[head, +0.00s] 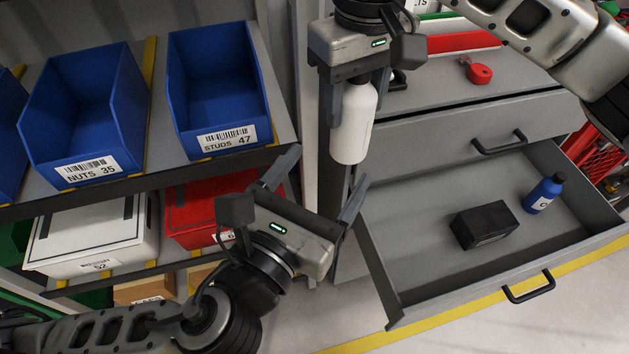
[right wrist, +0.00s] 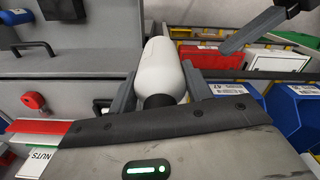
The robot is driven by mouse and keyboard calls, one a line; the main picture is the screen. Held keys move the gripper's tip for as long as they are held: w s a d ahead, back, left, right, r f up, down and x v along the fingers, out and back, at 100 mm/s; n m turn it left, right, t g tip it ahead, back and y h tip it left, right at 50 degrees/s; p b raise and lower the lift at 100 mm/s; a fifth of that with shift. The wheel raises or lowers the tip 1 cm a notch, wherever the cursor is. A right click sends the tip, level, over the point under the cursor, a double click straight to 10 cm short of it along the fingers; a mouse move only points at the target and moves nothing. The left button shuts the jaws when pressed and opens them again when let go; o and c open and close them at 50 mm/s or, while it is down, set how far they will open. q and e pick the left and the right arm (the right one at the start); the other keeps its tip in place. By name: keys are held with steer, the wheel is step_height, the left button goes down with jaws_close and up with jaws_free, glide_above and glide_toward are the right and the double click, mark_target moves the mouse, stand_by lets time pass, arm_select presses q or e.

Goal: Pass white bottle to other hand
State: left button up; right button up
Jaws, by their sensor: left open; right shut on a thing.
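The white bottle (head: 354,128) hangs below my right gripper (head: 354,88) in the head view. That gripper is shut on the bottle near its top end, with a finger on each side. In the right wrist view the bottle (right wrist: 160,70) lies between the two fingers (right wrist: 163,88), its dark cap close to the palm. My left gripper (head: 325,180) is open and empty, below and to the left of the bottle, its fingers spread and pointing up. The left gripper and the bottle appear apart. A left gripper finger (right wrist: 258,28) also shows at upper right in the right wrist view.
Blue bins (head: 88,112) and a red bin (head: 190,213) stand on the shelves at left. An open drawer (head: 430,286) at right holds a black box (head: 485,225) and a blue bottle (head: 545,194). A red tape measure-like item (head: 478,72) lies on the cabinet top.

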mark_target(348, 138)
arm_select(q)
steer(key=x, duration=1)
steer(key=shift+w+d, duration=0.1)
steer(key=shift+w, duration=0.05)
steer(key=c, duration=1.2)
steer(key=shift+d+r, duration=0.1)
steer(key=shift+c, duration=0.3)
arm_select(e)
steer(key=o, duration=0.8)
steer(key=shift+a, duration=0.1)
steer(key=shift+c, duration=0.2)
steer(key=o, duration=0.5)
steer(key=shift+r, duration=0.15)
